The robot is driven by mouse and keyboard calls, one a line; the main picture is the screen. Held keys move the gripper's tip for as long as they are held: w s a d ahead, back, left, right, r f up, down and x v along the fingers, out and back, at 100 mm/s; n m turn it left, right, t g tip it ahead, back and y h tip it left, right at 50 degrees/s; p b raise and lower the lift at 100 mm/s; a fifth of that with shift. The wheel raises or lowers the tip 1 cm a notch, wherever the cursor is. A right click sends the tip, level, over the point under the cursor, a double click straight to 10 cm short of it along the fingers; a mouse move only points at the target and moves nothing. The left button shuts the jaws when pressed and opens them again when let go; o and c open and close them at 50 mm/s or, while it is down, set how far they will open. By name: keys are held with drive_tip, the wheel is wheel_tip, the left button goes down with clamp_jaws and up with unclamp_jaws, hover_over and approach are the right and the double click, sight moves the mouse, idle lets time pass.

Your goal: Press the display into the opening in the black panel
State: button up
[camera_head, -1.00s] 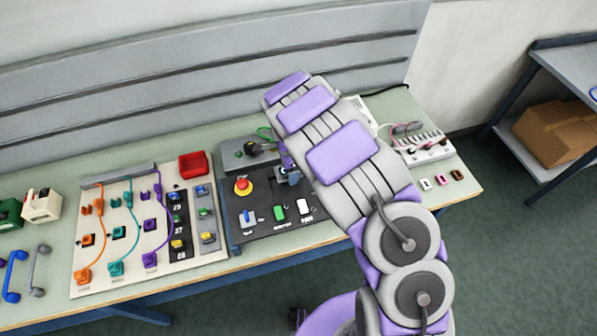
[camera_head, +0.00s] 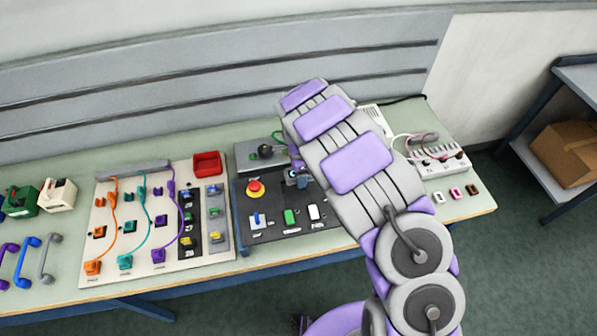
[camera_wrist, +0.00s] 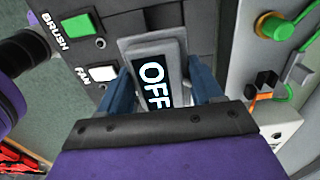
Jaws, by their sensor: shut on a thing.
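The display (camera_wrist: 156,58) is a grey block with a dark screen reading "OFF". In the wrist view it sits between the two blue fingers of my gripper (camera_wrist: 162,84), which is shut on it. The black panel (camera_wrist: 105,22) lies around and beyond the display; in the head view the panel (camera_head: 275,232) is at the middle of the bench. My gripper (camera_head: 297,174) is at the panel's upper right part there, largely covered by my arm. The opening is not visible, and I cannot tell whether the display is in it or above it.
A red button (camera_head: 256,188) and several coloured switches (camera_head: 290,217) are on the panel. A cable board (camera_head: 140,235) stands left, a white device (camera_head: 440,160) right.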

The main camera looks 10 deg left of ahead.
drive_tip(key=shift+a, duration=0.1)
idle(0.3)
drive_tip(key=shift+w+a+b, duration=0.2)
drive_tip(key=shift+a+b, duration=0.05)
drive_tip(key=shift+a, duration=0.2)
drive_tip(key=shift+w+a+b, duration=0.2)
drive_tip(key=shift+a+b, duration=0.05)
drive_tip(key=shift+a, duration=0.2)
drive_tip(key=shift+s+f+b, duration=0.1)
drive_tip(key=shift+f+b, duration=0.3)
drive_tip(key=shift+f, duration=0.3)
drive_tip(key=shift+f+b, duration=0.7)
drive_tip(key=shift+f, duration=1.3)
drive_tip(key=shift+b, duration=0.4)
drive_tip(key=shift+f, duration=0.45)
